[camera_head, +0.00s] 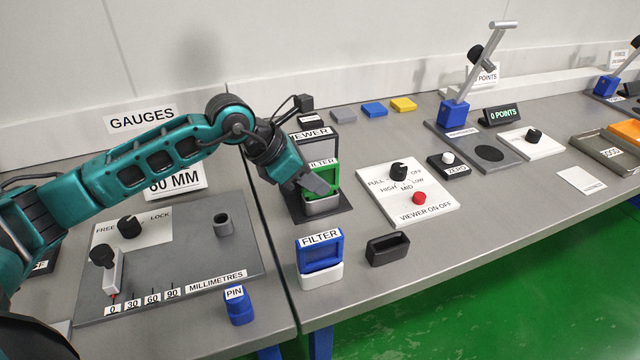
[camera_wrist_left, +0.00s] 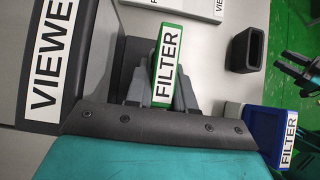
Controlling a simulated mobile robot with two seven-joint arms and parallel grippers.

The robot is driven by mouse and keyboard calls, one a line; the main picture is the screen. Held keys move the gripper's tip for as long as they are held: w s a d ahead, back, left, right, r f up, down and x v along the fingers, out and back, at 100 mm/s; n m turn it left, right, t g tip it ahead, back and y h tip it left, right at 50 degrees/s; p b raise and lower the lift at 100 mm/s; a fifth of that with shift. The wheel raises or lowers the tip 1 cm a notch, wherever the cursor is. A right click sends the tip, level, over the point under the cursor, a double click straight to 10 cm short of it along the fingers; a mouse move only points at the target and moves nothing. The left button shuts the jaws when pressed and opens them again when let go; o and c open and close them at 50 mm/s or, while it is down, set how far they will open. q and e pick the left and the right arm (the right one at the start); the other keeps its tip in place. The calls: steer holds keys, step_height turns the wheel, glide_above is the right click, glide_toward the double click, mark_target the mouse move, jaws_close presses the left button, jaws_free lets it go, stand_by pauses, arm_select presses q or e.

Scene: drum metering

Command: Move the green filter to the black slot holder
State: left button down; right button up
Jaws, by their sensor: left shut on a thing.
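The green filter (camera_head: 329,176) stands upright at the front of the viewer, in a light grey holder on a dark base. My left gripper (camera_head: 318,187) is shut on it from the left side. In the left wrist view the green filter (camera_wrist_left: 166,66) sits between the fingers of my left gripper (camera_wrist_left: 160,85), with its FILTER label showing. I cannot tell whether it is still seated in the holder. The black slot holder (camera_head: 388,248) stands empty on the bench, nearer the front edge; it also shows in the left wrist view (camera_wrist_left: 246,48).
A blue filter (camera_head: 320,254) stands in a white holder (camera_head: 321,275) left of the black slot holder. The viewer (camera_head: 318,143) is behind the green filter. A white control panel (camera_head: 408,193) with knobs lies to the right. Bare bench surrounds the black slot holder.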

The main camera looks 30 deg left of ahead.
mark_target(320, 164)
arm_select(q)
steer(key=shift+r+p, duration=1.3)
steer(key=shift+r, duration=0.9)
arm_select(e)
steer(key=shift+r, duration=1.35)
arm_select(q)
steer(key=shift+r, duration=0.1)
steer(key=shift+r+p, duration=1.15)
steer(key=shift+r, duration=0.75)
arm_select(e)
step_height(320, 164, up, 2)
steer(key=shift+r, duration=0.1)
arm_select(q)
steer(key=shift+d, duration=0.15)
